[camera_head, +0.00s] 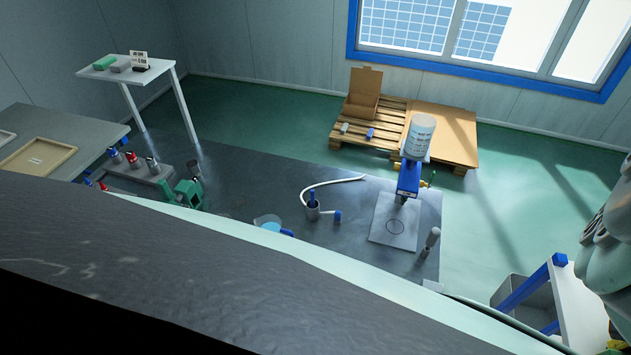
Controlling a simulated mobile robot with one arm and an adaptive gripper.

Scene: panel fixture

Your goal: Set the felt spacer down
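I cannot pick out the felt spacer in this view. Small blocks, one green (105,63) and one grey (121,66), lie on the white side table (97,76) at the upper left, but I cannot tell what they are made of. Pale rounded parts, likely of my arm, show at the right edge. My gripper's fingers are not visible, so what it holds cannot be seen.
A large dark panel (170,265) with a pale edge crosses the foreground, hiding part of the dark bench (265,170). A wooden tray (65,149) is left; a pallet (362,142) is behind.

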